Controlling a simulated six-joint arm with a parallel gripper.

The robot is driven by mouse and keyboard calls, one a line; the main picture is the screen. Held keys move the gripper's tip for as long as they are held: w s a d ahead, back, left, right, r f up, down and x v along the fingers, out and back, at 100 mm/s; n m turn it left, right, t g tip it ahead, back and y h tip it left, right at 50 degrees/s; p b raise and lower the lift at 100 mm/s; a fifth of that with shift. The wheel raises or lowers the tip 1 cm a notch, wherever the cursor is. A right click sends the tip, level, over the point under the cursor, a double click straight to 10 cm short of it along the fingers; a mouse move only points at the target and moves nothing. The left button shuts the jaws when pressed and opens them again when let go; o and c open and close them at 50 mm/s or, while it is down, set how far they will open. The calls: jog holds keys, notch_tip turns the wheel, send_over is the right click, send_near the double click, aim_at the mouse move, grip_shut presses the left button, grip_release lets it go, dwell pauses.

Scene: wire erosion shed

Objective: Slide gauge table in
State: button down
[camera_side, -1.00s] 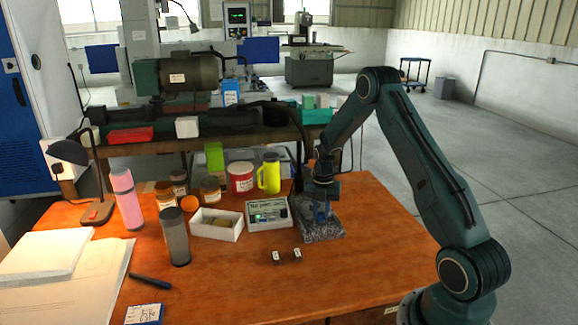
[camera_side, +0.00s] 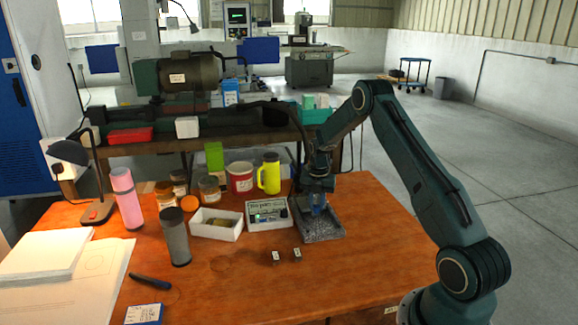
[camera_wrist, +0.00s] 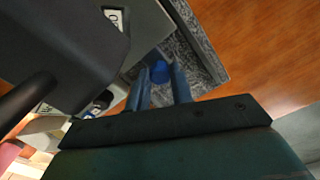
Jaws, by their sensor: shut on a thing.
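A speckled grey stone slab (camera_side: 322,230) lies on the orange bench, right of a small box with a display. It also shows in the wrist view (camera_wrist: 208,62) beyond my fingers. My gripper (camera_side: 318,204) is low over the slab's back part. In the wrist view my fingers (camera_wrist: 160,76) are shut on a blue knob (camera_wrist: 160,68), one finger on each side. A flat grey-green surface (camera_wrist: 150,42) lies beside the knob. My gripper hides most of the gauge table, and I cannot tell its edges from the slab.
The display box (camera_side: 268,213) stands close left of the slab, beside a white tray (camera_side: 217,225). A yellow bottle (camera_side: 269,174) and red-and-white tub (camera_side: 240,177) stand behind. The bench's right side is clear.

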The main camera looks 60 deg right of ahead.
jog(key=shift+w+d, duration=0.2)
jog(key=shift+w, duration=0.05)
jog(key=c, duration=1.2)
grip_release()
jog(key=shift+c, duration=0.2)
jog(key=shift+s+r, duration=0.1)
notch_tip(320, 180, up, 14)
jog(key=shift+a, duration=0.1)
